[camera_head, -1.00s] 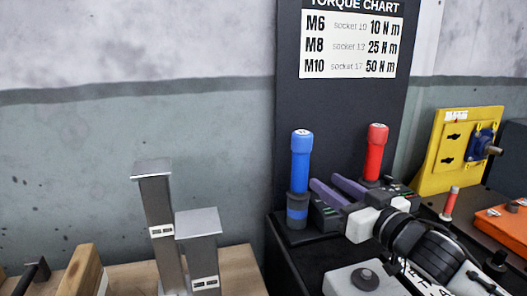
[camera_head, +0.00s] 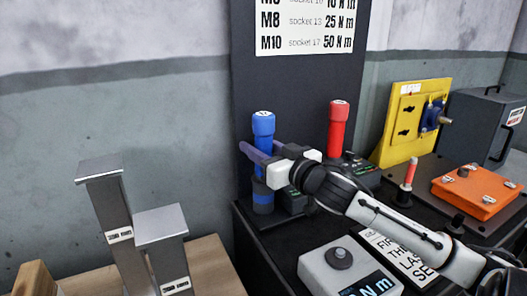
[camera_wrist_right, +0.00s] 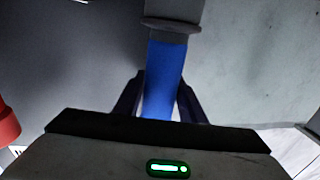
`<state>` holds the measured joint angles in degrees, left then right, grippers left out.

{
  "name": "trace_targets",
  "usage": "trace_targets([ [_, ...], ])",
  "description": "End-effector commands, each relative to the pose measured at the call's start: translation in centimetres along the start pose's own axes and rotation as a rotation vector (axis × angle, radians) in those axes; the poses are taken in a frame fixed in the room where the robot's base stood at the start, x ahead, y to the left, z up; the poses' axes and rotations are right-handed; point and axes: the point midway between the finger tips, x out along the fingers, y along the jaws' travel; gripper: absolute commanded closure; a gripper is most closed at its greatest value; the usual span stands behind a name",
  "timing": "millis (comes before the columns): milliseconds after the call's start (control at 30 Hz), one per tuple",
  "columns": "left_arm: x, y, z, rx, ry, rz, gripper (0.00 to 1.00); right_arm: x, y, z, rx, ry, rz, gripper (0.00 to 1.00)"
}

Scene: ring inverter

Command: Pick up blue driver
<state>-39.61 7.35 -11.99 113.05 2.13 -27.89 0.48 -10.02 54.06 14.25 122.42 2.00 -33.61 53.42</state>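The blue driver (camera_head: 263,128) stands upright at the left end of the black bench, its lower part in a dark holder with a blue band (camera_head: 262,197). My right gripper (camera_head: 254,150) is at the driver's handle, its purple fingers on either side of it. In the right wrist view the blue handle (camera_wrist_right: 165,75) lies between the two dark fingers (camera_wrist_right: 161,82), with narrow light gaps beside it lower down. The fingers look open around the handle; contact is hard to tell. My left gripper is not in view.
A red driver (camera_head: 338,128) stands to the right. Two grey metal posts (camera_head: 107,205) (camera_head: 163,240) stand at the left. A torque chart board (camera_head: 300,85) rises behind.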

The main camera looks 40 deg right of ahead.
Motion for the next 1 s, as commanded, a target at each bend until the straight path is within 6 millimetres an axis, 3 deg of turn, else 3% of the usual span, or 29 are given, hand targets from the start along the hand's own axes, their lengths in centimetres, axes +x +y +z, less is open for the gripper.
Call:
trace_targets([
  [200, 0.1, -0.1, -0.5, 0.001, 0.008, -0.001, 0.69, 1.8, 0.0, -0.1, 0.002, 0.001, 0.001, 0.63],
  [467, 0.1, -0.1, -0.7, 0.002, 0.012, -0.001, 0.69, 1.9, 0.0, 0.0, 0.001, 0.000, 0.000, 0.63],
  [667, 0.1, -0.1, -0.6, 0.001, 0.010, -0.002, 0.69, 1.9, 0.0, 0.0, 0.001, 0.000, 0.000, 0.97],
  [1000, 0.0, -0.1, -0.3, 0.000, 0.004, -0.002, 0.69, 1.7, -0.1, -0.7, 0.000, 0.009, -0.001, 0.97],
])
